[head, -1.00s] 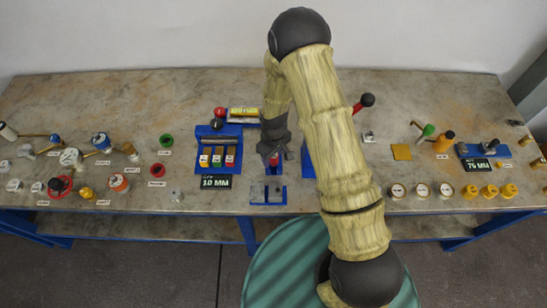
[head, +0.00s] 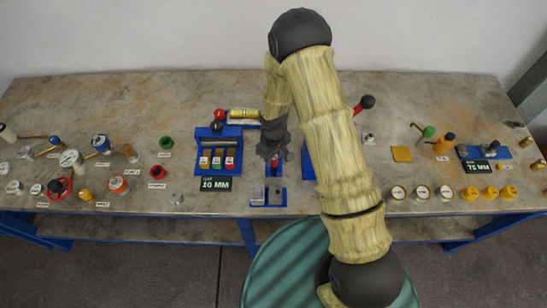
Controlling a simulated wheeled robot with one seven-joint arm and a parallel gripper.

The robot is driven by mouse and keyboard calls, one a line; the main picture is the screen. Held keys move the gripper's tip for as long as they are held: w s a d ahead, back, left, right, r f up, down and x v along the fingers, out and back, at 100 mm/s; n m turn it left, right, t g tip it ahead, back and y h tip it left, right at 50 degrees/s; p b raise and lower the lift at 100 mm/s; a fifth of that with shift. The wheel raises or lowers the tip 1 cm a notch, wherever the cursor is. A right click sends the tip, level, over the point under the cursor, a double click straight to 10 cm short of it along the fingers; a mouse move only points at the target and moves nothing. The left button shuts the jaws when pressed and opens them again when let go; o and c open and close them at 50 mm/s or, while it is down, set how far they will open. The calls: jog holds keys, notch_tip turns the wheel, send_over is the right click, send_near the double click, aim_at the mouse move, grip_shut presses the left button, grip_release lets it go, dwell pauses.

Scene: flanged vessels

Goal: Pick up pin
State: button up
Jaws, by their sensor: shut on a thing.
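My gripper (head: 273,157) points down over the middle of the bench, just behind a small blue holder (head: 278,202) with grey blocks. It is shut on a small piece, taken as the pin.
Left of my gripper stands a blue rack (head: 230,142) with coloured blocks, and a "10 MM" sign (head: 215,184) lies before it. A blue fixture with a red, black-knobbed lever (head: 366,103) is close on the right. Gauges and valves fill the left; yellow fittings (head: 489,193) the right.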

notch_tip(320, 180, up, 10)
jog(key=shift+f+b, duration=0.15)
jog(key=shift+b, duration=0.9)
jog(key=shift+d, duration=0.1)
